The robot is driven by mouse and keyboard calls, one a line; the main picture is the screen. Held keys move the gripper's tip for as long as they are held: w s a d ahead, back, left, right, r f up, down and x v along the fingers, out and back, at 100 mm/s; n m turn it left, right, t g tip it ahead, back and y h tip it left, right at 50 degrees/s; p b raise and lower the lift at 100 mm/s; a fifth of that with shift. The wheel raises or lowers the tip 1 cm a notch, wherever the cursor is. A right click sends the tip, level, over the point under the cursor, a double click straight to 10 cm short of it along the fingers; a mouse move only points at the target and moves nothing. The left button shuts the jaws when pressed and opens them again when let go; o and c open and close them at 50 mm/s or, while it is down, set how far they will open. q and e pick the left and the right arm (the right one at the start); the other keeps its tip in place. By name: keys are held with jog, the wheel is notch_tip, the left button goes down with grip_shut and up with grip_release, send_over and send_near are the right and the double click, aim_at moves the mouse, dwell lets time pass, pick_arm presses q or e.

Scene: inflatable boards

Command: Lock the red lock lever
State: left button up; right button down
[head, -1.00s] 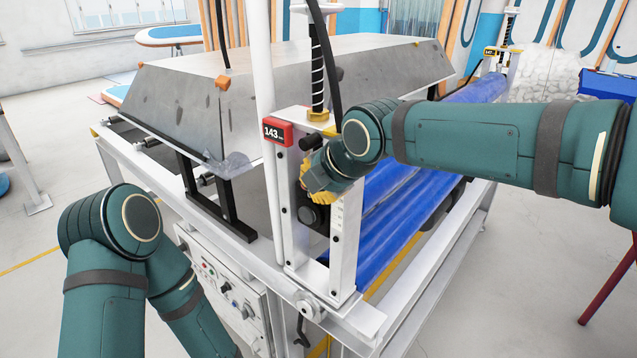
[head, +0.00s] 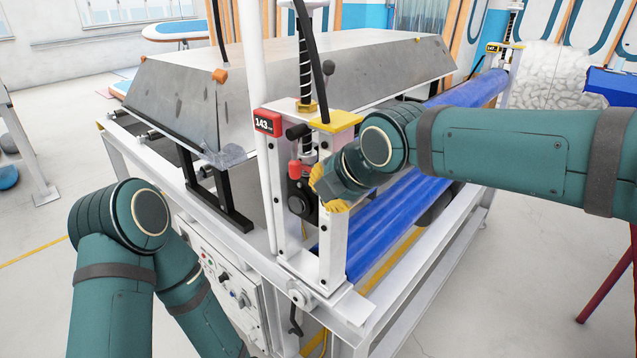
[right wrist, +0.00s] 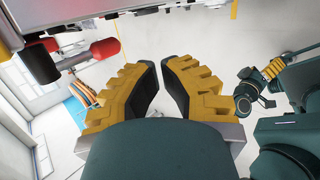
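The red lock lever (head: 295,168) shows as a small red grip beside a dark round knob, inside the white upright frame of the machine. In the right wrist view its red handle (right wrist: 92,57) lies at the upper left, outside my fingers. My right gripper (head: 322,186) is just right of the lever, at the frame's right post, apart from the lever. Its yellow fingers (right wrist: 158,64) stand apart with nothing between them. My left gripper is hidden in the head view; a small yellow gripper (right wrist: 273,69) on a teal arm shows in the right wrist view, its opening unclear.
A red display (head: 266,122) reading 143 sits on the frame's left post, and a yellow plate (head: 336,121) caps the right one. Blue rollers (head: 400,205) run behind my right arm. A control panel (head: 222,285) is below.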

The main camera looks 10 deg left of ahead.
jog(key=s+d, duration=0.5)
jog(key=shift+f, duration=0.2)
